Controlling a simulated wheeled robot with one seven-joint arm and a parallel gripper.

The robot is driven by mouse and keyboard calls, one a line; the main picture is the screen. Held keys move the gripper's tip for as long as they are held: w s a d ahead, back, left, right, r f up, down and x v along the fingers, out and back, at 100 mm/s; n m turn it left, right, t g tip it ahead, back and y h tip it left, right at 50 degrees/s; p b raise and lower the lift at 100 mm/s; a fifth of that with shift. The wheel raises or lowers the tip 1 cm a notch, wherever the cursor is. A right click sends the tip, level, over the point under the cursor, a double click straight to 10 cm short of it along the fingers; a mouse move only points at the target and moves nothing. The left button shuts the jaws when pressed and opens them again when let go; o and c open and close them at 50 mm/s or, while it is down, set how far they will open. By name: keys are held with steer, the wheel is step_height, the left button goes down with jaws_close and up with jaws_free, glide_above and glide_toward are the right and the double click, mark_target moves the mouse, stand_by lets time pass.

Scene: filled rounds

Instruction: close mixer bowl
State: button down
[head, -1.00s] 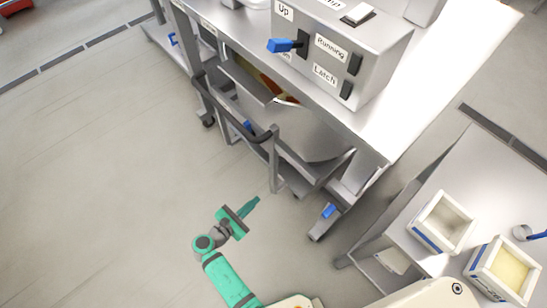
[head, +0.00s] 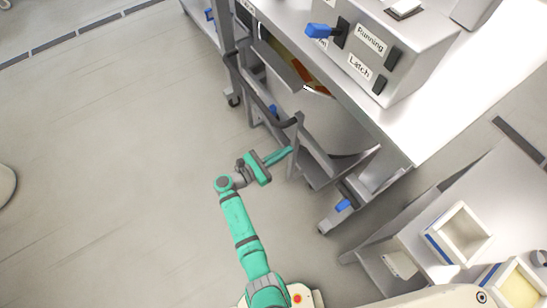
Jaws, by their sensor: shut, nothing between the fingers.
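The mixer bowl (head: 335,128) is a large grey metal bowl under the worktop, with something orange-red showing inside near its rim. A dark grey frame with a bar handle (head: 262,98) stands at its left side, and a grey upright bracket (head: 305,140) is at its front. My gripper (head: 290,151) is green and shut, with nothing in it. Its tips are close to the left of the upright bracket; I cannot tell whether they touch. Part of the bowl is hidden by the worktop and the bracket.
A control box (head: 395,50) with a blue lever (head: 320,31) and labels "Running" and "Latch" stands on the metal worktop (head: 425,130). At lower right, a side table holds white bins (head: 463,232). A blue-pedalled caster (head: 342,205) is below.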

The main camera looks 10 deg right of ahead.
mark_target(303, 140)
steer(key=shift+x, duration=2.55)
steer(key=shift+w+a, duration=0.1)
steer(key=shift+w, duration=0.15)
